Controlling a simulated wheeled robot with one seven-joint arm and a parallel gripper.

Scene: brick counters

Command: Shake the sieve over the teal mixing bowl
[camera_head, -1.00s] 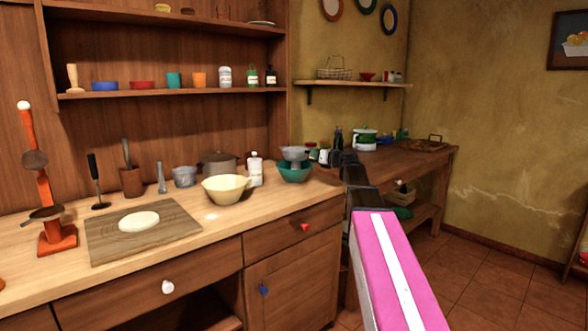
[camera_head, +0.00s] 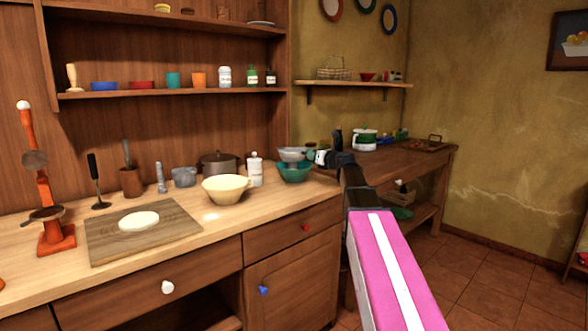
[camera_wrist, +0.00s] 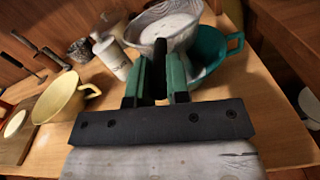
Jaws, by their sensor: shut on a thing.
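The grey sieve (camera_head: 292,154) is over the teal mixing bowl (camera_head: 294,174) at the right end of the counter. In the wrist view the sieve (camera_wrist: 150,32) holds white powder-like stuff and hides much of the bowl (camera_wrist: 209,47), whose handle shows at right. My gripper (camera_wrist: 159,72), with green finger pads, is shut on the sieve's dark handle. In the head view my gripper (camera_head: 322,157) is just right of the bowl. Whether the sieve touches the rim, and what is inside the bowl, I cannot tell.
A cutting board (camera_head: 170,237) with pale dough lies further left. The counter's front right edge is clear.

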